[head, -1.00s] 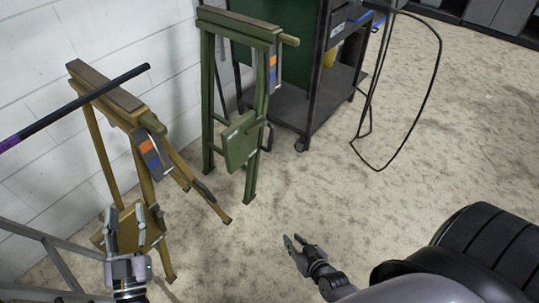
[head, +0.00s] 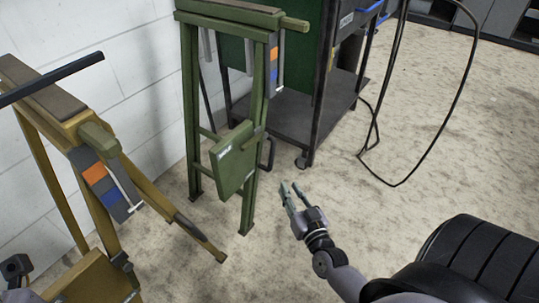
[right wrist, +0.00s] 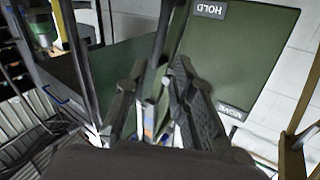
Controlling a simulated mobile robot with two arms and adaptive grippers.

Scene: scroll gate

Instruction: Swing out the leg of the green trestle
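The green trestle (head: 249,110) stands upright against the white wall in the head view, with its legs close together. A square green panel (head: 233,158) is fixed low between its legs. In the right wrist view a large green panel (right wrist: 232,50) carries the labels "HOLD" and "MOVE". My right gripper (head: 291,192) is just right of the trestle's near leg, apart from it and empty. Its fingers show a gap in the right wrist view (right wrist: 158,100).
A yellow trestle (head: 103,215) stands at the left, one leg angled outward. A dark cart (head: 330,90) is behind the green trestle, with a black cable (head: 458,95) looping to its right. The middle floor is clear.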

